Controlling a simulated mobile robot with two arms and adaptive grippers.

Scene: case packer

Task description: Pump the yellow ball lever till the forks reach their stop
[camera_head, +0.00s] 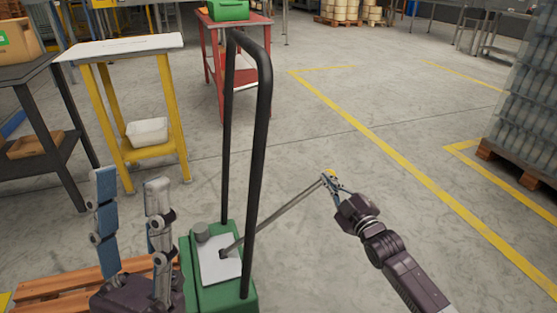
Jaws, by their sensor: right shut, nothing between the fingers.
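The yellow ball (328,173) sits at the end of a thin grey lever (275,215). The lever slants up and right from the green pump body (205,295) of a jack with a tall black handle frame (262,130). My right gripper (329,182) is at the ball, fingers closed with nothing held between them; it partly covers the ball, and I cannot tell whether they touch. My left gripper (131,178) stands at the lower left beside the green body, its two fingers upright, apart and empty. I cannot make out the forks.
A wooden pallet (40,292) lies at the lower left. A yellow stand (173,105) with a white bin (147,132) and a dark table (22,72) stand at left. A red table (212,62) is behind the handle. Floor on the right is clear up to a loaded pallet (515,166).

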